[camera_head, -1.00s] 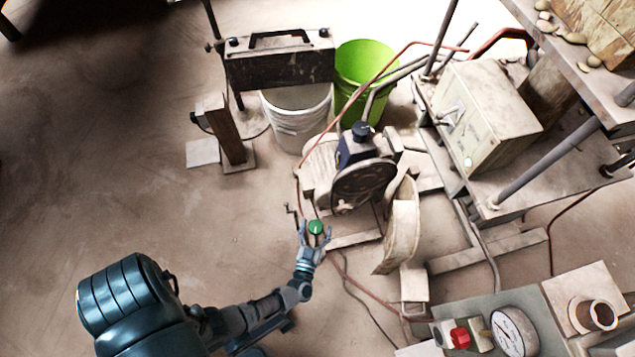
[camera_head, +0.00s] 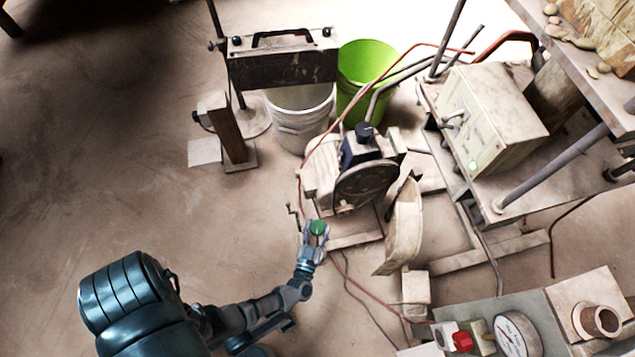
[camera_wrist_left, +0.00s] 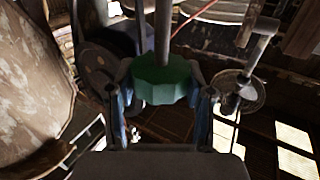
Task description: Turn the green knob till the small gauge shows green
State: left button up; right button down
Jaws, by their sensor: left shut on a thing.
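The green knob (camera_head: 317,228) is between the fingers of my left gripper (camera_head: 314,236), near the floor in front of the machine. In the left wrist view the faceted green knob (camera_wrist_left: 162,80) fills the space between the fingertips of my left gripper (camera_wrist_left: 162,92), which is shut on it. A grey rod stands above the knob in that view. I cannot make out the small gauge near the knob. My right gripper is not in view.
A machine with a dark wheel (camera_head: 365,187) stands just beyond the knob. A large white dial (camera_head: 515,335) and a red button (camera_head: 462,341) sit on a panel at bottom right. A red hose (camera_head: 365,290) runs nearby. The floor at left is clear.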

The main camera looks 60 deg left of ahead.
pick_arm(q)
jog(key=shift+s+m+t+h, duration=0.1)
jog(key=shift+m+t+h, duration=0.2)
jog(key=shift+t+h, duration=0.15)
